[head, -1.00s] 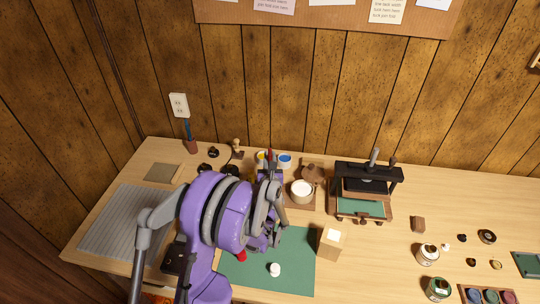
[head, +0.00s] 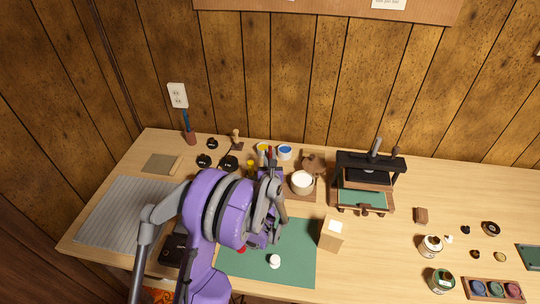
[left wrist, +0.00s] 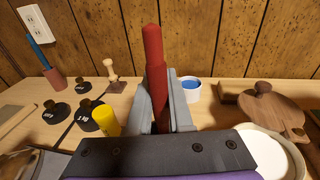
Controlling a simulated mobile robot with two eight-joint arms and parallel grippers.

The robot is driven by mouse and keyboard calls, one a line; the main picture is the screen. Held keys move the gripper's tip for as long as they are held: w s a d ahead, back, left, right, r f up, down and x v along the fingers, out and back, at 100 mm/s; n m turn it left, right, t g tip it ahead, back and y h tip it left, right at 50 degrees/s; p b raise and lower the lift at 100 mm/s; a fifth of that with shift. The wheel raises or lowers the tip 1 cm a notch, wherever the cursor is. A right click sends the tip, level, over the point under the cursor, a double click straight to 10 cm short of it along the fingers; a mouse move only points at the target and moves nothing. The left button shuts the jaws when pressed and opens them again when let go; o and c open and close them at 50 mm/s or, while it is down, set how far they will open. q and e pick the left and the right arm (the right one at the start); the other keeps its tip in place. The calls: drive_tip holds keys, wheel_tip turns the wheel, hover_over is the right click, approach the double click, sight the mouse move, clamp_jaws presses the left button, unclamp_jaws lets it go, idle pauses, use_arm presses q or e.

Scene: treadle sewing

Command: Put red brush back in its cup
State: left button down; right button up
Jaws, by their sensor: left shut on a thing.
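My left gripper (left wrist: 160,112) is shut on the red brush (left wrist: 154,66), whose handle stands upright between the fingers. In the head view the brush's red top (head: 270,153) shows just above the gripper (head: 268,172), at the back of the table. A terracotta cup (head: 191,139) with a blue brush in it stands at the back left, well apart from the gripper; it also shows in the left wrist view (left wrist: 56,78). The red brush's lower end is hidden by the gripper. My right gripper is not in view.
A blue paint pot (head: 285,153) and a yellow one (head: 263,148) stand close to the gripper. A white pot (head: 302,181), a press (head: 366,185) and a wooden block (head: 331,233) stand right. The green mat (head: 290,265) is mostly clear.

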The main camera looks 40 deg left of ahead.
use_arm(q)
drive_tip(key=c, duration=0.7)
unclamp_jaws()
drive_tip(key=shift+c, duration=0.2)
drive_tip(key=f+b+v, duration=0.1)
drive_tip(key=v, duration=0.9)
drive_tip(key=shift+s+d+r, duration=0.25)
drive_tip(key=shift+s+r, duration=0.1)
drive_tip(key=shift+r, duration=0.15)
